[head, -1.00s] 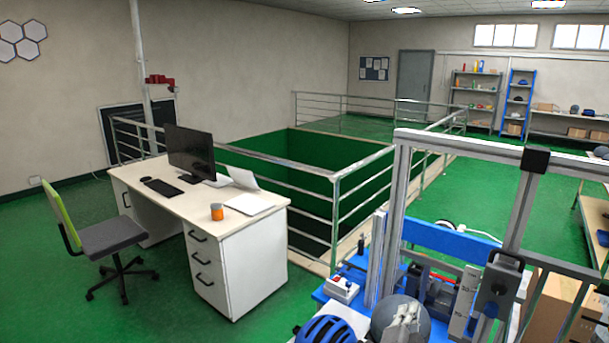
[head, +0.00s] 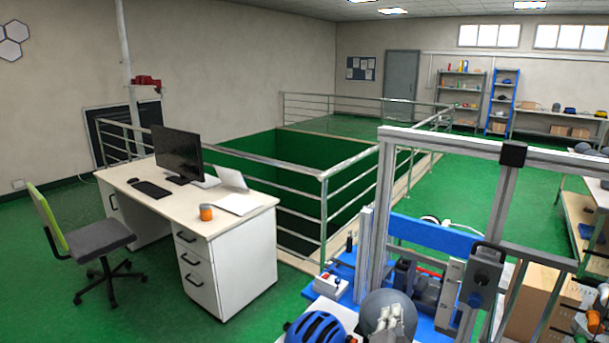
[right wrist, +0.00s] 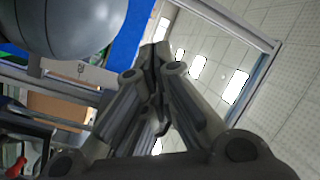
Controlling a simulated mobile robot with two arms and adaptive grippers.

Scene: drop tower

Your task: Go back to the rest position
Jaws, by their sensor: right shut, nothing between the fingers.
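My right gripper (head: 389,312) shows low in the head view, in front of a grey rounded headform (head: 376,303) at the test rig. In the right wrist view my right gripper (right wrist: 156,50) has its fingers together, pointing up toward the ceiling, with nothing between them. The grey headform (right wrist: 85,25) fills the upper left there, close beside the fingers. I cannot tell whether they touch. My left gripper is in neither view.
The drop tower's metal frame (head: 504,215) rises at the right, over a blue base. A blue helmet (head: 318,328) lies left of the headform. A desk (head: 240,235) and chair (head: 95,235) stand left, railings (head: 322,205) behind. Green floor is open between frame and back shelves.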

